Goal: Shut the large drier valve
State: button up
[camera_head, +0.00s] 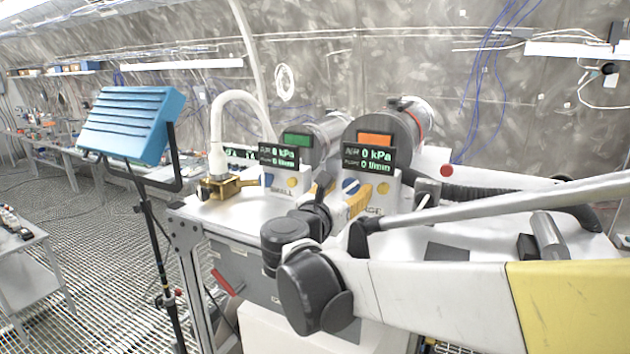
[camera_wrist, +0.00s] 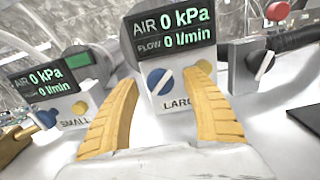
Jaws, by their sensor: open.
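The large drier's front panel (camera_wrist: 175,92) faces my wrist camera, with a display reading 0 kPa and 0 l/min. The right finger partly covers the "LARGE" label and the panel's yellow button (camera_wrist: 204,67). In the head view my gripper (camera_head: 341,193) is in front of the large drier (camera_head: 408,122).
The small drier panel (camera_wrist: 62,95) stands close on the left, with its own blue knob (camera_wrist: 47,118). A grey box with a white switch (camera_wrist: 264,63) and a red button (camera_wrist: 277,10) are at the right. A blue panel on a stand (camera_head: 131,122) is further left.

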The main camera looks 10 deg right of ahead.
jog(key=shift+w+d, duration=0.35)
jog(key=shift+w, duration=0.15)
jog(key=shift+s+a, duration=0.1)
jog(key=c, duration=1.2)
